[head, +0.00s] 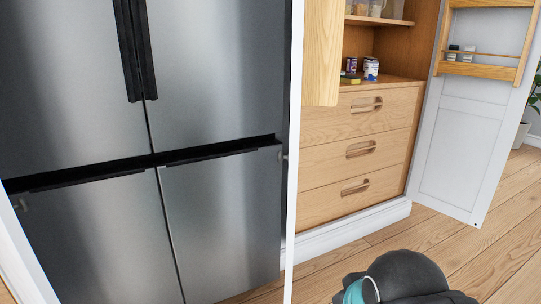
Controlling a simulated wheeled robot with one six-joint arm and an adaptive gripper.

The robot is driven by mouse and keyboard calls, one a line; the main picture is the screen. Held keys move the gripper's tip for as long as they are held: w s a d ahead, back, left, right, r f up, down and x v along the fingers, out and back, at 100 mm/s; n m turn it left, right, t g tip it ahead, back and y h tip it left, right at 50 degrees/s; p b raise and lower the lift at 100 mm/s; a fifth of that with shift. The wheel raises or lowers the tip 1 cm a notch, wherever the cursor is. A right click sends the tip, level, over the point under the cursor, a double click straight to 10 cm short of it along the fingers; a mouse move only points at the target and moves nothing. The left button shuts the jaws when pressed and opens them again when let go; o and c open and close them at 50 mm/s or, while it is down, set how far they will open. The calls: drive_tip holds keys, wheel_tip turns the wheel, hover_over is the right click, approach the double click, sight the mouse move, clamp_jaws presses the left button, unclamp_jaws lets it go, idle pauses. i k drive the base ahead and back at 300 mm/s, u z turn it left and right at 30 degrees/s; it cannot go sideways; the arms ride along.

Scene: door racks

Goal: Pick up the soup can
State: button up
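A small can with a blue and white label (371,69) stands upright on the cabinet's wooden shelf, above the drawers. It may be the soup can, but its label is too small to read. A smaller item with a dark blue and pale surface (352,65) stands just left of it, and a low yellow and dark item (349,79) lies in front of that one. The dark, rounded part with a teal band at the bottom edge is my arm. My gripper's fingers are not in view, and nothing near the can touches it.
A steel fridge (215,215) fills the left side. Wooden drawers (358,150) are shut below the shelf. An open white door (462,150) with a rack of small jars (460,54) stands at the right. A wooden panel (321,50) partly blocks the shelf's left. Floor is clear in front.

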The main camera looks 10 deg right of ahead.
sight(371, 66)
drive_tip(key=i, duration=0.2)
drive_tip(key=z, duration=1.6)
drive_tip(key=i, duration=3.45)
drive_tip(key=u, duration=3.35)
